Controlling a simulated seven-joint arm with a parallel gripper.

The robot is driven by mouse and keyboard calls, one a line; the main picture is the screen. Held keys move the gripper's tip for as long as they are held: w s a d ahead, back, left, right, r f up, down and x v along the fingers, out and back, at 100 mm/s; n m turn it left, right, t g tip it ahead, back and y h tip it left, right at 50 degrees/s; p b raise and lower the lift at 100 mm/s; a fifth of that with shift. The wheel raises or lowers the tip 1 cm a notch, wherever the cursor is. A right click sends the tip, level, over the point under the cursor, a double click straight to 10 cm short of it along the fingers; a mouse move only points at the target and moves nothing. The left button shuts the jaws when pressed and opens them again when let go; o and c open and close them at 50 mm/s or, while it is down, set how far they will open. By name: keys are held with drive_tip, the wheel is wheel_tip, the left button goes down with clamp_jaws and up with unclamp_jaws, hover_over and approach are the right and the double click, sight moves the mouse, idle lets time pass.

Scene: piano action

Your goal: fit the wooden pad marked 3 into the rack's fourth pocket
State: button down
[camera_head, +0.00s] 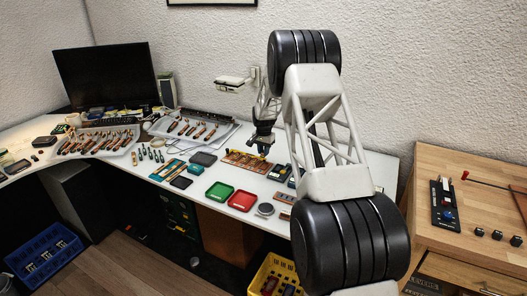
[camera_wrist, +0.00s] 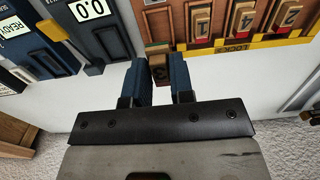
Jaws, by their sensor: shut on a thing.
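My gripper (camera_wrist: 160,72) has two blue fingers that are shut on the wooden pad marked 3 (camera_wrist: 158,67). The mark appears turned over in the wrist view. The pad is in front of the rack (camera_wrist: 218,46), near its left part, and I cannot tell how high it is above the table. The rack is brown, with a yellow strip lettered "LOCK" along its near edge. Several numbered wooden pads stand in it, including one marked 4 (camera_wrist: 291,16). In the head view the gripper (camera_head: 263,147) is over the rack (camera_head: 240,160), and the held pad is too small to make out.
In the head view, green (camera_head: 219,190) and red (camera_head: 242,200) trays lie on the white table (camera_head: 212,212). Trays of tools (camera_head: 198,128) lie farther left.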

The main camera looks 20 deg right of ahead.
sight(264, 167)
drive_tip(key=shift+f, duration=0.2)
drive_tip(key=shift+f, duration=2.45)
drive_tip(key=shift+f, duration=0.45)
idle(0.9)
idle(0.3)
drive_tip(key=c, duration=0.9)
unclamp_jaws()
drive_tip(key=shift+r, duration=0.25)
drive_tip(key=shift+r, duration=3.3)
drive_tip(key=shift+r, duration=0.1)
